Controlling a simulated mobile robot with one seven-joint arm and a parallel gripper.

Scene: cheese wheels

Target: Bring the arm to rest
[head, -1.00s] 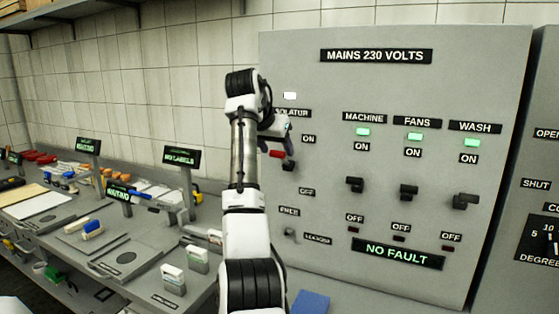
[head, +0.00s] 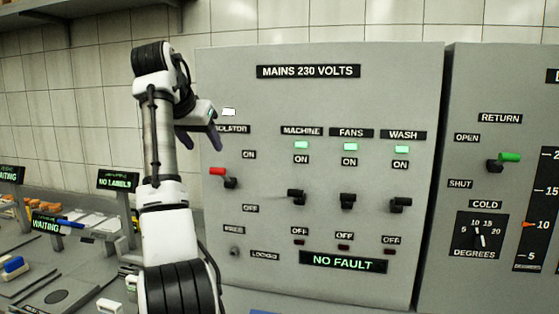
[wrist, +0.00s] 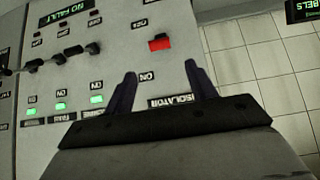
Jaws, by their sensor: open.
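My arm (head: 160,150) rises in front of the left edge of the grey mains panel (head: 320,95). My gripper (head: 200,140) is at the upper left of the panel, open and empty. In the wrist view its two dark fingers (wrist: 160,85) stand apart with nothing between them. The red isolator handle (head: 218,171) is just below and right of the gripper in the head view, and apart from it. It also shows beyond the fingertips in the wrist view (wrist: 160,42).
Black switches for machine (head: 296,196), fans (head: 347,202) and wash (head: 400,204) have green lamps lit above. A sign (head: 343,262) reads NO FAULT. A second panel (head: 480,90) with a green handle (head: 510,157) stands right. A cluttered bench (head: 90,250) is at left.

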